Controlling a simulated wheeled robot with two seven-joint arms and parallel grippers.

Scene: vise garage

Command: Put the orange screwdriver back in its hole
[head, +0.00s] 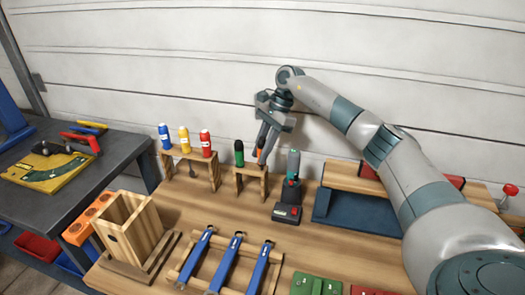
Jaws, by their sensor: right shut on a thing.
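The orange screwdriver (261,155) shows as a small orange piece of handle beneath the fingers of my right gripper (264,139). My right gripper points down and is shut on it, above the right part of a small wooden rack (251,173). A dark green-handled screwdriver (239,152) stands upright in the same rack, just left of the orange one. The gripper hides much of the orange handle. I cannot tell whether its shaft is in the hole. My left gripper is out of view.
A cordless drill (290,188) stands close on the right. The wall (180,75) is behind.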

